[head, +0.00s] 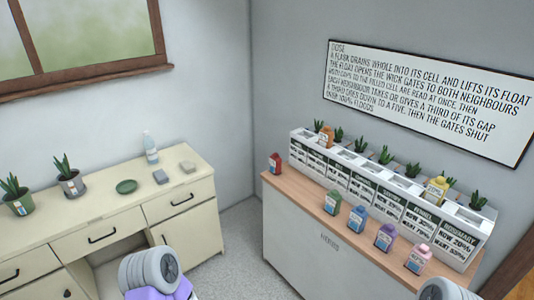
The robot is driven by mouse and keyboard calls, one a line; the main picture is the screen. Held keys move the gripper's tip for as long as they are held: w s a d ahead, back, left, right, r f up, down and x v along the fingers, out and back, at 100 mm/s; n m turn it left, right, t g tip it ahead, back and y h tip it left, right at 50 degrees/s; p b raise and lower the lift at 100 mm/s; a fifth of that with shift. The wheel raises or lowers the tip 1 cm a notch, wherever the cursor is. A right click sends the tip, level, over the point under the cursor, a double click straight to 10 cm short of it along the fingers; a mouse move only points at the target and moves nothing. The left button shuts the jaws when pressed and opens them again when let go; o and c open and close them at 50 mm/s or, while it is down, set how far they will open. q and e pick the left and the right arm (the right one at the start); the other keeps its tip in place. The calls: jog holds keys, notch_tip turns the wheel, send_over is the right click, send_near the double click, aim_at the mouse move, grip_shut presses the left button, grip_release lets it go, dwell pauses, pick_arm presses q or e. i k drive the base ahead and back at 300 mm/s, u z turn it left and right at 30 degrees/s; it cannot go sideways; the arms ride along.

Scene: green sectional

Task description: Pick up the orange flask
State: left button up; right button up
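The orange flask (326,137) stands upright on the far-left end of the white planter (463,243) on the right cabinet, among small plants. Its base is partly hidden by the planter's front edge. A yellow flask (436,190) stands on the planter's right part. On the wooden cabinet top in front are a red flask (275,163) at the far left and green (332,201), blue (357,218), purple (385,237) and pink (418,259) flasks in a row.
A cream desk (95,232) at left holds two potted plants, a green dish (126,186), a clear bottle (151,148) and two small blocks. Grey floor (243,237) lies between desk and cabinet (310,250). A framed text sign (425,100) hangs above the planter.

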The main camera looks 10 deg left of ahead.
aim_at(326, 136)
jog(key=u, duration=1.35)
jog(key=i, duration=1.8)
jog(key=z, duration=0.6)
